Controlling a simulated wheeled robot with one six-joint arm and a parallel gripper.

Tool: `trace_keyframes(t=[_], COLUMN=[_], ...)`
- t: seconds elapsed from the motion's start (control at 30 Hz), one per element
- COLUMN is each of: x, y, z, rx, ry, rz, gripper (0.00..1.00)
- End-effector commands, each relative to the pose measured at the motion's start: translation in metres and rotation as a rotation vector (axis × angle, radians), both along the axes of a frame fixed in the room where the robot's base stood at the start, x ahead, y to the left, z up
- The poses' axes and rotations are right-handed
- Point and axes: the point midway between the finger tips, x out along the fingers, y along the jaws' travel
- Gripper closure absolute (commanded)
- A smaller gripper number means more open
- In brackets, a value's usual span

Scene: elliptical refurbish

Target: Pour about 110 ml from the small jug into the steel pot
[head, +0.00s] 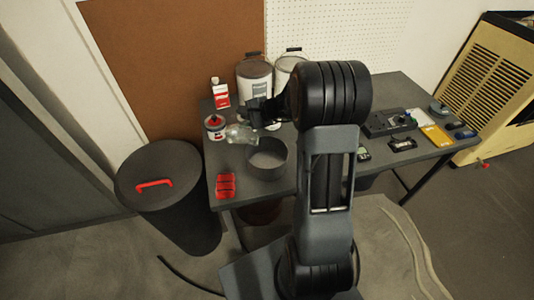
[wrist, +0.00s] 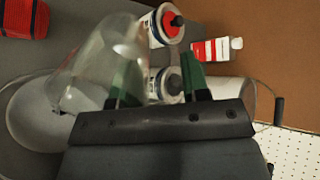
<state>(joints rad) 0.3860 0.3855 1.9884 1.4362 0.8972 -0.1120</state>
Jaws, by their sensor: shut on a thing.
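The small jug (head: 240,134) is clear glass and looks tilted in the head view, at the back left rim of the steel pot. It also shows in the wrist view (wrist: 108,55), large and close. My gripper (head: 257,113) is shut on the jug, with its dark green fingers (wrist: 157,72) showing in the wrist view. The steel pot (head: 268,163) is a round, dark grey, open vessel standing on the table. Part of it shows at the left of the wrist view (wrist: 28,120), partly behind the jug. I cannot make out the liquid level or any stream.
A red-topped tin (head: 214,131), a red and white bottle (head: 221,94) and white paint cans (head: 254,84) stand behind. Tools and a yellow item (head: 435,134) lie at the right of the table (head: 400,93). A dark bin (head: 160,190) stands left.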

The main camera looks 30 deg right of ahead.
Motion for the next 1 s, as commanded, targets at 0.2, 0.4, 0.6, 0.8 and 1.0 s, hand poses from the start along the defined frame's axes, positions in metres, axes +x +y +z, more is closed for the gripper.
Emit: trace_keyframes(t=[0.2,0.4,0.6,0.8,1.0], x=[-0.0022,-0.0027,-0.0033,-0.0039,-0.0048], y=[-0.0019,-0.0025,-0.0030,-0.0037,-0.0043], z=[-0.0010,-0.0001,-0.0006,-0.0013,-0.0022], rx=[0.027,0.034,0.042,0.050,0.057], ry=[-0.033,-0.041,-0.049,-0.059,-0.070], rz=[0.000,0.000,-0.001,-0.001,0.000], gripper=[0.97,0.97,0.97,0.97,0.97])
